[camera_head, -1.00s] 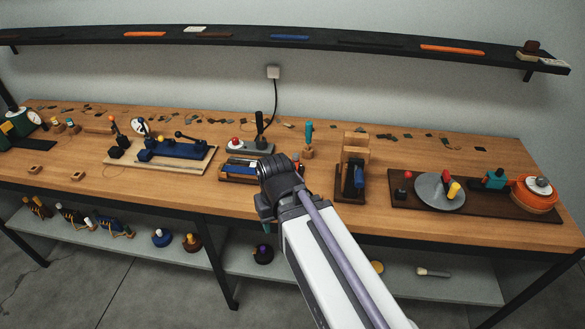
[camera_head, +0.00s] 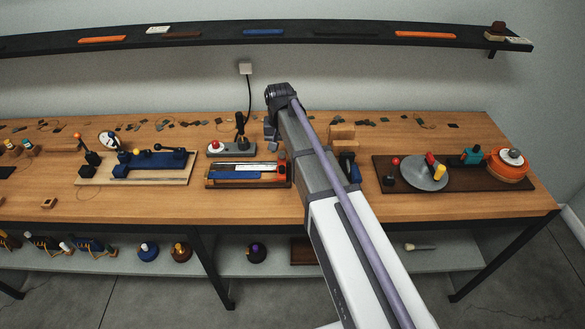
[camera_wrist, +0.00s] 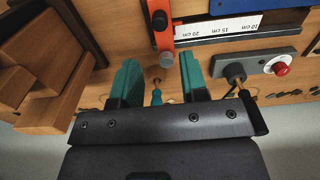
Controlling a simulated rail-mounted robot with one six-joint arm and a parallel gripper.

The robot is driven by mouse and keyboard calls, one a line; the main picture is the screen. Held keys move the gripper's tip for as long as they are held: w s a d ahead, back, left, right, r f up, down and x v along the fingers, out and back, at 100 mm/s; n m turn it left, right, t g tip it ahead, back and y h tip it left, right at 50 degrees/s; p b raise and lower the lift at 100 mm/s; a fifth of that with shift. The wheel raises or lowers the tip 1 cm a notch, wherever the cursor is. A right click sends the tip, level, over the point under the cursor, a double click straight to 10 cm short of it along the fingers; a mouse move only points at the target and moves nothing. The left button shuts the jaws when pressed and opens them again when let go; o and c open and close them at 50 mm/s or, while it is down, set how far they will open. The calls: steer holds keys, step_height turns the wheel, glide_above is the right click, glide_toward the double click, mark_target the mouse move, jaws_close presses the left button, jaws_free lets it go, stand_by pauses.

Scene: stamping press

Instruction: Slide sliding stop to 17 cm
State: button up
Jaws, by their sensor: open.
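The sliding stop, an orange-red block with dark knobs, shows in the wrist view (camera_wrist: 163,36), upside down, beyond the 20 cm end of the white scale (camera_wrist: 220,27). In the head view an orange-red piece (camera_head: 282,170) stands at the right end of the fixture with the blue bar (camera_head: 232,176). My gripper (camera_wrist: 158,62) is open, its two teal fingers apart and empty. The stop lies ahead of the gap between the fingertips, apart from them. In the head view my wrist is behind the fixture's right end, and the fingers are mostly hidden.
A grey base with a red button (camera_wrist: 281,69) and black lever lies close to my right finger in the wrist view. A teal-handled tool (camera_wrist: 157,97) shows between the fingers. Wooden blocks (camera_wrist: 45,60) stand at the left. A shelf (camera_head: 340,27) runs above the bench.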

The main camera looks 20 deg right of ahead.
mark_target(282, 165)
steer(key=shift+s+f, duration=0.1)
steer(key=shift+s, duration=0.2)
step_height(282, 165, down, 9)
steer(key=b, duration=0.9)
steer(key=shift+a, duration=0.1)
steer(key=shift+r+p, duration=0.55)
steer(key=shift+r, duration=0.1)
steer(key=shift+c, duration=0.7)
steer(key=c, duration=0.6)
steer(key=shift+w+a, duration=0.25)
steer(key=shift+a, duration=0.65)
steer(key=shift+w+a, duration=0.3)
steer(key=shift+a, duration=0.6)
steer(key=shift+w+a, duration=0.25)
steer(key=shift+a, duration=0.65)
steer(key=o, duration=1)
step_height(282, 165, up, 11)
steer(key=p, duration=1)
steer(key=shift+f+p, duration=0.1)
steer(key=shift+p, duration=0.3)
